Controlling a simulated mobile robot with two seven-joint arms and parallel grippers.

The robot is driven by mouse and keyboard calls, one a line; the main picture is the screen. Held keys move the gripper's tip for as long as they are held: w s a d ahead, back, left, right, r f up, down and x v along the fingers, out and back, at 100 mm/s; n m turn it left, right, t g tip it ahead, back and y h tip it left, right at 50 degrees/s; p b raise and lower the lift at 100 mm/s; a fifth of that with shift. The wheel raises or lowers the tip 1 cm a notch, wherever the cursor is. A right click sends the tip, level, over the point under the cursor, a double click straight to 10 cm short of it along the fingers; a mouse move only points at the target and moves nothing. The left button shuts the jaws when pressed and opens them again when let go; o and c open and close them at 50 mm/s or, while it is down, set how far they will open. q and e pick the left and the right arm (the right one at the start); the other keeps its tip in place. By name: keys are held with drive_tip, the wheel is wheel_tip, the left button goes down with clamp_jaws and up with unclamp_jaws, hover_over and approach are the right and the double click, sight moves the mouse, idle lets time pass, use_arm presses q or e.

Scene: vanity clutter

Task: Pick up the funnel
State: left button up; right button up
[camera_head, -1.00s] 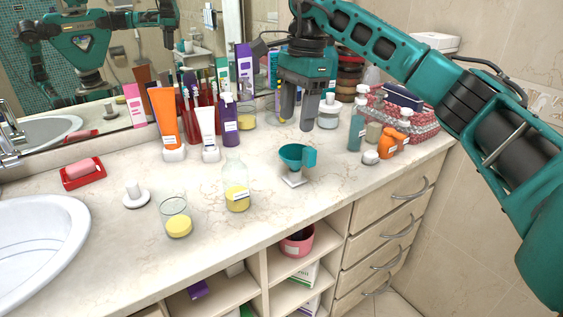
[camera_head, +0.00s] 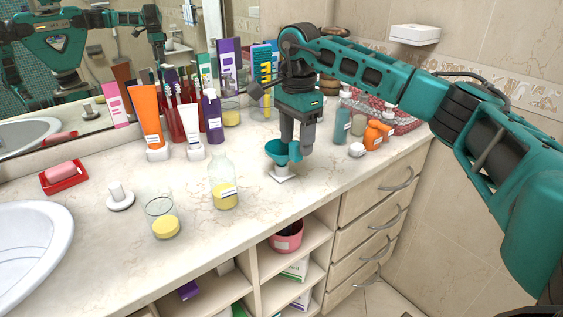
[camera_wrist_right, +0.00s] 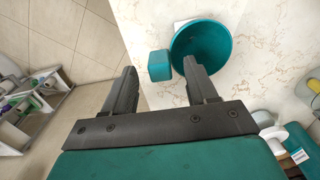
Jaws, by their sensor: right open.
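The teal funnel (camera_head: 277,150) stands upright on a small white base on the counter, with a flat teal tab at its side. It also shows in the right wrist view (camera_wrist_right: 203,42), where its round mouth and block-like tab lie just beyond the fingertips. My right gripper (camera_head: 297,150) points down right beside the funnel, partly covering its tab. In the right wrist view its two fingers (camera_wrist_right: 160,75) are apart with nothing between them. The tab sits close to the gap between the tips; I cannot tell if they touch. My left gripper shows only as part of the mirror reflection, unclear.
A glass bottle (camera_head: 224,184) with yellow liquid and a glass cup (camera_head: 163,219) stand left of the funnel. An orange bottle (camera_head: 376,135) and white jar (camera_head: 356,150) are to its right. Tubes and brushes stand behind. The counter's front edge (camera_head: 270,220) is near.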

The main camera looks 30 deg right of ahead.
wheel_tip(320, 180, down, 2)
clamp_jaws()
idle(0.6)
